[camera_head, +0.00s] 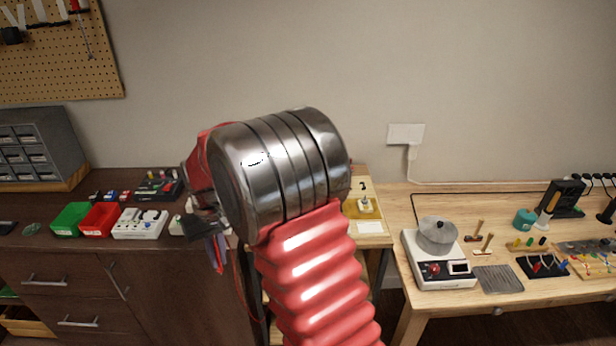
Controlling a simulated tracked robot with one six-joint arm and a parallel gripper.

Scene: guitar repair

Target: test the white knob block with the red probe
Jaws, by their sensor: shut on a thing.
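My gripper (203,232) hangs over the front right of the dark cabinet top, largely hidden behind my own arm. It is shut on what looks like the red probe (217,252), a thin red piece below the jaws. A thin red lead hangs down beside my arm. A white block with several knobs or sockets (140,223) lies on the cabinet top to the left of my gripper, apart from it. It looks like the white knob block, but its details are too small to be sure. I cannot see the probe's tip clearly.
A green bin (70,219) and a red bin (100,219) stand left of the white block. A dark tray (158,186) lies behind it. A light wooden bench (400,317) at right holds a scale-like device with a metal pot (437,236) and small tools.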

